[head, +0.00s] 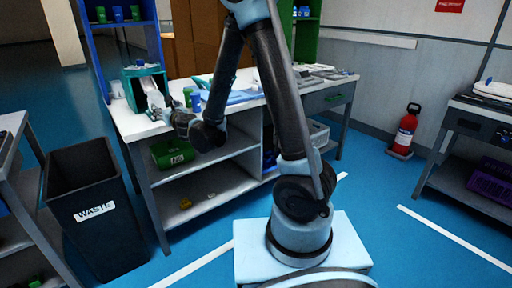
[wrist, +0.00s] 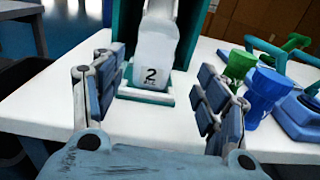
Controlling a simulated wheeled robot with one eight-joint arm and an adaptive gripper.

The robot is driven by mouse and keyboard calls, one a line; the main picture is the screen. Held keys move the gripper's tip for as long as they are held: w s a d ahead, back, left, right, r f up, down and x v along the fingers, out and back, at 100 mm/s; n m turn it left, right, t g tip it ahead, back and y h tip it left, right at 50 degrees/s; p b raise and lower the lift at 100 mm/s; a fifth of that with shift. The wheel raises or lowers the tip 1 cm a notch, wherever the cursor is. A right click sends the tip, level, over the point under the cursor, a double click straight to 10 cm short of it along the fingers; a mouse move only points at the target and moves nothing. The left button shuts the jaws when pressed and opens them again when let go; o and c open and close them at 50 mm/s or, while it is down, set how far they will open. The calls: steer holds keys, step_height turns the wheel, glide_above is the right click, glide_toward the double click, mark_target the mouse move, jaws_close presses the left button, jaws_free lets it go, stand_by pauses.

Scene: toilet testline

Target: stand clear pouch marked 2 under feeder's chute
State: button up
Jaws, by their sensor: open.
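The clear pouch marked 2 (wrist: 152,62) stands upright in the shallow tray at the foot of the teal feeder (wrist: 126,20) in the wrist view. The chute cannot be told apart from the feeder. My gripper (wrist: 160,72) is open, its fingers on either side in front of the pouch, with gaps showing; it also shows in the head view (head: 180,117).
Green and blue cups (wrist: 240,64) and a blue device (wrist: 300,115) stand just right of my gripper. A black waste bin (head: 95,205) stands left of the white table (head: 138,128). A fire extinguisher (head: 405,130) is by the wall. Open blue floor lies to the right.

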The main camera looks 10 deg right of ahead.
steer(key=w+d+r+m+h, duration=0.15)
steer(key=d+m+h, duration=0.25)
steer(key=d+m, duration=0.5)
steer(key=w+d+r+m+h, duration=0.15)
steer(key=d+m+h, duration=0.25)
steer(key=d, duration=0.8)
steer(key=s+d+f+m+g+h, duration=0.1)
steer(key=s+d+m+g+h, duration=0.15)
steer(key=d+m, duration=0.4)
steer(key=s+d+f+m+g+h, duration=0.1)
steer(key=s+d+f+m, duration=0.2)
steer(key=d, duration=0.7)
steer(key=s+d+f+m+g, duration=0.2)
steer(key=s+d+m, duration=0.2)
steer(key=s+m, duration=0.15)
steer(key=s+d+f+m+g, duration=0.25)
steer(key=s+d+m, duration=0.2)
steer(key=s, duration=0.25)
steer(key=s+f+m+g+y, duration=0.1)
steer(key=s+m, duration=0.3)
steer(key=s, duration=0.4)
steer(key=s+f+m+g+y, duration=0.1)
steer(key=s+f+m+g, duration=0.3)
steer(key=s, duration=0.5)
steer(key=shift+m, duration=0.55)
steer(key=shift+d+f, duration=0.1)
steer(key=shift+w+f, duration=0.2)
steer(key=shift+w, duration=0.2)
